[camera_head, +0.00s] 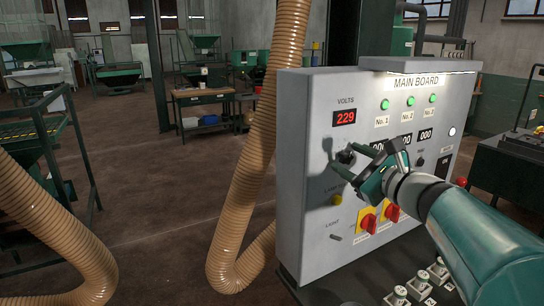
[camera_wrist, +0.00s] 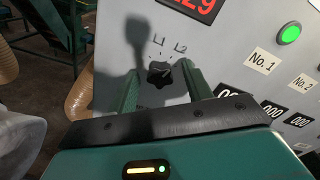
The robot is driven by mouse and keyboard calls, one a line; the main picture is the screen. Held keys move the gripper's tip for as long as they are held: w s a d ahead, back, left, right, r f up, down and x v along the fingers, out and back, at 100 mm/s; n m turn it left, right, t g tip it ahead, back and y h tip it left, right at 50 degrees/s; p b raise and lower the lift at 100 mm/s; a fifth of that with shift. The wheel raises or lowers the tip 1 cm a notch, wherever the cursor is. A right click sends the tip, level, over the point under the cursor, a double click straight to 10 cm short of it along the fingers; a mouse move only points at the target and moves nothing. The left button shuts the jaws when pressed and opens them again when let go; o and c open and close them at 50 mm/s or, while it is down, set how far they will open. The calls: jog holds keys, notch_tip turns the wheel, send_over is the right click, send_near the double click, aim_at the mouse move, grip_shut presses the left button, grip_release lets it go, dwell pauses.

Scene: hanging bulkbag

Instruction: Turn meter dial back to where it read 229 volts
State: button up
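The grey main board (camera_head: 310,100) stands at the right in the head view. Its red volts display (camera_head: 345,117) reads 229; its lower part, ending in 29, shows in the wrist view (camera_wrist: 190,6). The meter dial (camera_head: 346,156) is a small black knob below the display. In the wrist view the dial (camera_wrist: 159,73) sits under the labels L1 and L2, between my gripper's fingers (camera_wrist: 160,76). My gripper (camera_head: 350,159) is open, one finger on each side of the dial. A gap shows on each side; I cannot tell its depth over the knob.
Green lamps (camera_head: 409,101) and counters (camera_head: 426,134) are right of the dial. Two red-and-yellow switches (camera_head: 368,222) and a light switch (camera_head: 336,237) sit below. A large beige hose (camera_head: 265,140) hangs left of the board.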

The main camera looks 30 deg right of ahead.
jog(key=s, duration=1.3)
jog(key=shift+s+d, duration=0.2)
jog(key=shift+s, duration=0.2)
jog(key=w+a+f+n+g+y, duration=0.25)
jog(key=a+f+n, duration=0.25)
jog(key=a, duration=0.3)
jog(key=w+a+f+n+g+y, duration=0.2)
jog(key=w+a+f+n+g, duration=0.2)
jog(key=a+n, duration=0.25)
jog(key=s+a+f+n+g+h, duration=0.1)
jog(key=a+f+n+g+h, duration=0.1)
jog(key=a+f+n, duration=0.3)
jog(key=s+a+f+n+g+h, duration=0.2)
jog(key=a+n, duration=0.6)
jog(key=n, duration=0.4)
notch_tip(320, 180, down, 4)
jog(key=shift+s+r+g+h, duration=0.2)
jog(key=shift+g+h, duration=0.35)
jog(key=shift+g, duration=0.4)
